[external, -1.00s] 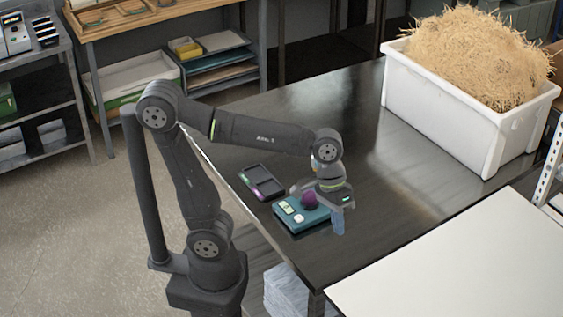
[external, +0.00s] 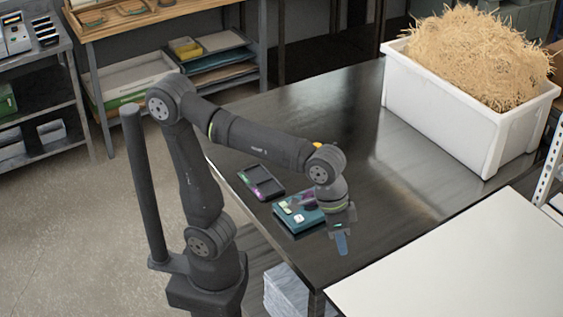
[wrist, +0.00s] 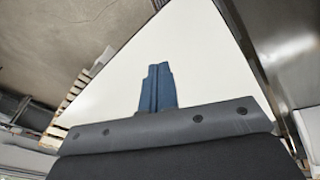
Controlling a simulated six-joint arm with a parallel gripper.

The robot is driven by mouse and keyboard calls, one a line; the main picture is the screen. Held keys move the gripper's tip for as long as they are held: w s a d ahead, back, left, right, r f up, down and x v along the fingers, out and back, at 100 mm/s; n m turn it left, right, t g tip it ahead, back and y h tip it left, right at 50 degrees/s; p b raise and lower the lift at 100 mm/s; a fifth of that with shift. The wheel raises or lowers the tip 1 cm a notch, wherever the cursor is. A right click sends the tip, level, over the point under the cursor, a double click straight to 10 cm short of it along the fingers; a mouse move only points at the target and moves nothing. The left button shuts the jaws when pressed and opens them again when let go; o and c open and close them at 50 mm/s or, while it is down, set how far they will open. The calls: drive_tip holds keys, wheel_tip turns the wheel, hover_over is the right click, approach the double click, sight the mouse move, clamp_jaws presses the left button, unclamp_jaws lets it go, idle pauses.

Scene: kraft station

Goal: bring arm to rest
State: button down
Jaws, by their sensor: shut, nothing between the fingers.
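My gripper (external: 342,244) is above the front part of the dark table (external: 300,125), with its blue fingers together and nothing between them. In the wrist view the shut fingers (wrist: 157,88) stand out against a white surface. A teal box (external: 290,219) with small light items and something purple in it sits on the table, just left of my gripper and partly hidden by my wrist. The fingers appear clear of the box.
A dark tray (external: 262,181) with compartments lies behind the teal box. A white bin (external: 455,112) heaped with straw-like filling (external: 478,55) stands at the back right. A white tabletop (external: 460,270) is at the front right. The middle of the dark table is clear.

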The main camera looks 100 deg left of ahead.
drive_tip(key=shift+d+r+m, duration=0.25)
drive_tip(key=shift+d, duration=0.3)
drive_tip(key=shift+d+r+m, duration=0.2)
drive_tip(key=shift+d+m, duration=0.05)
drive_tip(key=shift+d, duration=0.25)
drive_tip(key=shift+a, duration=0.1)
drive_tip(key=s+a+f+n+h, duration=0.1)
drive_tip(key=a+f+n, duration=0.3)
drive_tip(key=a, duration=0.7)
drive_tip(key=shift+s+f+n, duration=0.2)
drive_tip(key=shift+s+n, duration=0.2)
drive_tip(key=shift+n, duration=0.4)
drive_tip(key=w+d+r+m+y, duration=0.15)
drive_tip(key=d+r+m, duration=0.3)
drive_tip(key=d, duration=0.65)
drive_tip(key=s+a+f+n+t+h, duration=0.1)
drive_tip(key=s+a+f+n, duration=0.2)
drive_tip(key=a+n, duration=0.2)
drive_tip(key=s+a+f+n+t+h, duration=0.1)
drive_tip(key=s+a+f+n, duration=0.2)
drive_tip(key=a, duration=0.9)
drive_tip(key=s+a+f+n+t+h, duration=0.1)
drive_tip(key=s+a+f+n, duration=0.2)
drive_tip(key=a+n, duration=0.4)
drive_tip(key=shift+s+a+f, duration=0.2)
drive_tip(key=shift+s+a, duration=0.3)
drive_tip(key=shift+a, duration=0.3)
idle(0.3)
